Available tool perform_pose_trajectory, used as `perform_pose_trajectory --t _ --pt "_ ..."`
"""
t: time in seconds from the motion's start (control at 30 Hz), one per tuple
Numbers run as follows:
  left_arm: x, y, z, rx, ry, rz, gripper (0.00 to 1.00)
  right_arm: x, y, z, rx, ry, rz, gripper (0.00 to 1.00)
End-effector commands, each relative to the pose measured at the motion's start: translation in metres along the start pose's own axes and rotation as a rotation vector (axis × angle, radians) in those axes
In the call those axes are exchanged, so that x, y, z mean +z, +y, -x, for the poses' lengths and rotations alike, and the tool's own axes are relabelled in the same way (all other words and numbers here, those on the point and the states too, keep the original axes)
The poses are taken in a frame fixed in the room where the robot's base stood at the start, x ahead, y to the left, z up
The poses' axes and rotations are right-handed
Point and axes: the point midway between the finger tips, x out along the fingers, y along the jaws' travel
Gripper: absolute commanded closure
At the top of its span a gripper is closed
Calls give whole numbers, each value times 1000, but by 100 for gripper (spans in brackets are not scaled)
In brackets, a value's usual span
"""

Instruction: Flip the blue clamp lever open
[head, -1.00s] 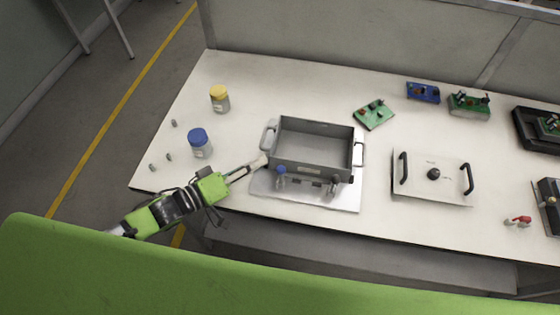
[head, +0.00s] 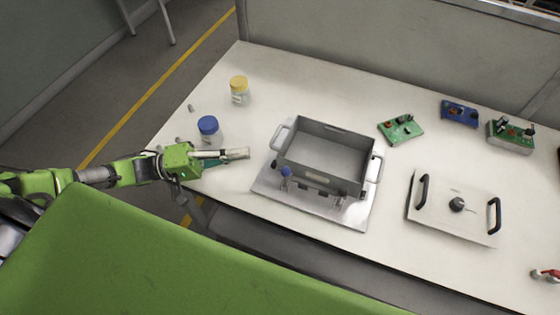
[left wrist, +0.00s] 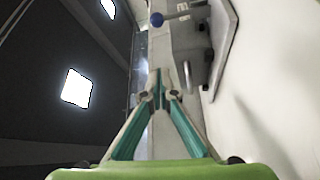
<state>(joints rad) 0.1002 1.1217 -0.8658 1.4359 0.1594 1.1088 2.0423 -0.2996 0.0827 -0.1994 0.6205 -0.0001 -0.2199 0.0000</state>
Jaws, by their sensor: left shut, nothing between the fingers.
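The blue clamp lever (head: 286,172) is at the front left of the grey metal box (head: 322,180). Its round blue knob is up, with a short stem below it. In the left wrist view the blue knob (left wrist: 157,19) is at the top, its metal rod running right to the clamp. My left gripper (head: 247,153) is shut and empty, left of the box and apart from the lever. In the left wrist view its closed fingertips (left wrist: 159,86) point up the picture, below the knob. My right gripper is not in view.
The box sits on a metal plate (head: 265,187) near the table's front edge. A blue-lidded jar (head: 209,128) stands close behind my left gripper, a yellow-lidded jar (head: 239,89) farther back. A handled lid (head: 455,207) and circuit boards (head: 401,130) lie to the right.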

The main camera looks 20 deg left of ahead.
Motion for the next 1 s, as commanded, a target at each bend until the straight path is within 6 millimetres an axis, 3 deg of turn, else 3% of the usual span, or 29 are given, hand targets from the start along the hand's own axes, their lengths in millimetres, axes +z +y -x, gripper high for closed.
perform_pose_trajectory --t 0.23,0.37,0.8,1.0 --pt "0 0 -3 0 1 -1 100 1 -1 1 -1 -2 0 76" --pt "0 2 -16 3 1 -1 100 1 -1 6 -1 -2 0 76" --pt "-1 4 -106 3 2 -2 100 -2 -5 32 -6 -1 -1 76" --pt "28 2 -91 -2 1 2 100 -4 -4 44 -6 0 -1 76"
